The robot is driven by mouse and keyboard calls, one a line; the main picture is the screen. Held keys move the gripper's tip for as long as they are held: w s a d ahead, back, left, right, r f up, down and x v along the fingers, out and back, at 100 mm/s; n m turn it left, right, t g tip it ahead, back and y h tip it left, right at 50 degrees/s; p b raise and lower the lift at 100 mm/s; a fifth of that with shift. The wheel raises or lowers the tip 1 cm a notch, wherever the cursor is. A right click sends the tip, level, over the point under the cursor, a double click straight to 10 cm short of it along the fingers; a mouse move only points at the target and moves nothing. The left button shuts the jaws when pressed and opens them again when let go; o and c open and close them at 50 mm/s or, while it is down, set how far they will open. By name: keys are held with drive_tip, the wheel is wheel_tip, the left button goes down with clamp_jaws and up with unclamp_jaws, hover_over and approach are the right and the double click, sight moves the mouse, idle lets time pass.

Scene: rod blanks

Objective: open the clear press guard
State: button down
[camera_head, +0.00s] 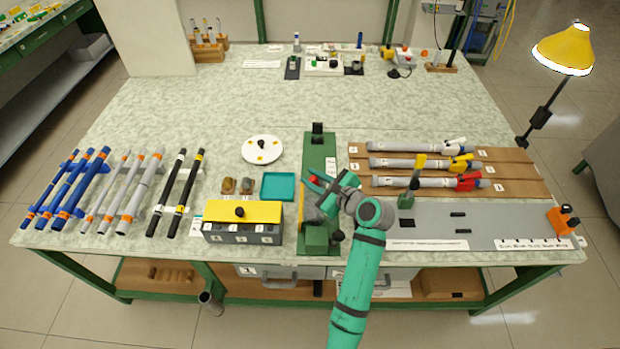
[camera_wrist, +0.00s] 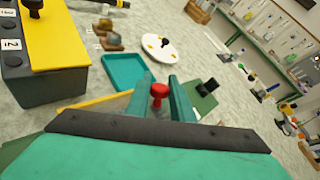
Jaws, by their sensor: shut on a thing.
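The green press (camera_head: 316,150) stands near the table's front middle, with a black part at its far end and a green block at its near end. My gripper (camera_head: 317,184) is over its middle, and my arm and gripper hide much of it. In the wrist view my gripper (camera_wrist: 160,84) has its two green fingers on either side of a red knob (camera_wrist: 159,91) and is shut on it. The clear guard itself is hard to make out. A thin yellow strip (camera_wrist: 98,101) to the left of the fingers may be its edge; I cannot tell how far it is raised.
A grey box with a yellow lid (camera_head: 243,212) and a teal tray (camera_head: 278,186) stand left of the press. A white round plate (camera_head: 262,149) lies behind the tray. Grey rods with coloured clamps lie on brown boards (camera_head: 519,180) to the right. The table behind is mostly clear.

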drive_tip(key=c, duration=1.5)
unclamp_jaws()
drive_tip(key=shift+c, duration=0.2)
drive_tip(key=v, duration=1.1)
drive_tip(key=shift+w, duration=0.1)
drive_tip(key=shift+a, duration=0.1)
